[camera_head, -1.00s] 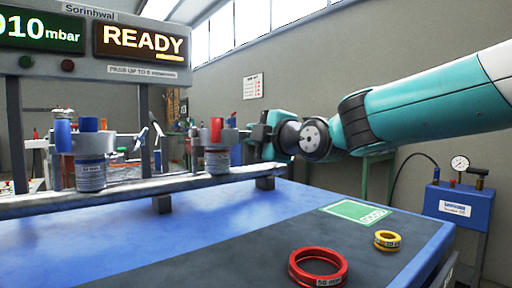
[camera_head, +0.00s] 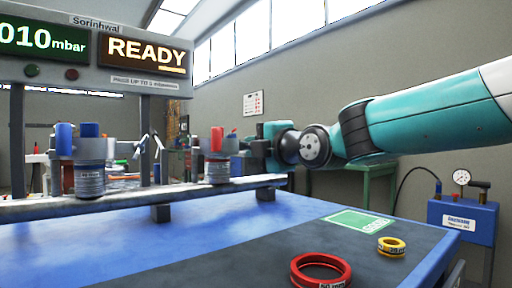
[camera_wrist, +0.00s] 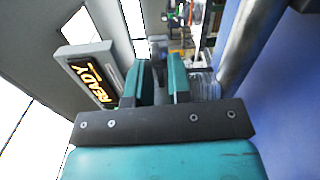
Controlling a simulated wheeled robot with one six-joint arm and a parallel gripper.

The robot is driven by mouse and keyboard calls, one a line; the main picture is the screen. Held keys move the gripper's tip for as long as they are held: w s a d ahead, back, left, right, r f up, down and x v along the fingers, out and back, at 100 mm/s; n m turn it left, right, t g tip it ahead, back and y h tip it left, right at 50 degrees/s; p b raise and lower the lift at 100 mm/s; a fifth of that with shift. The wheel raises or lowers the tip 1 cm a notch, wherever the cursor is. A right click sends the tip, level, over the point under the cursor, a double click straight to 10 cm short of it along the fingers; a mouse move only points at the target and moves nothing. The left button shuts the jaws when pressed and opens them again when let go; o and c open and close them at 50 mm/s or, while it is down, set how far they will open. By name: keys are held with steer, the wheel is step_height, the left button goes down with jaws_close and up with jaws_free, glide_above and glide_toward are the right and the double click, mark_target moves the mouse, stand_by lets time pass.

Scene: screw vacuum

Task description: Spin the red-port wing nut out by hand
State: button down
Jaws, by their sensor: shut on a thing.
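The red port (camera_head: 216,140) stands on a grey ribbed fitting (camera_head: 218,171) on the metal rail, left of my gripper. My gripper (camera_head: 246,148) comes in from the right, level with the port and beside it. In the wrist view its two teal fingers (camera_wrist: 161,80) are close together, with a narrow gap between them. They are shut on the red-port wing nut, which is mostly hidden by the fingers. How far the nut is turned cannot be told.
A blue port (camera_head: 65,140) with its own fitting stands farther left on the rail (camera_head: 120,200). The READY display (camera_head: 146,52) hangs above. A red ring (camera_head: 321,270), a yellow ring (camera_head: 391,246) and a green pad (camera_head: 357,221) lie on the bench. A blue gauge box (camera_head: 462,220) is at right.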

steer(key=c, duration=1.3)
jaws_free()
steer(key=shift+p+v, duration=0.7)
steer(key=shift+v, duration=7.95)
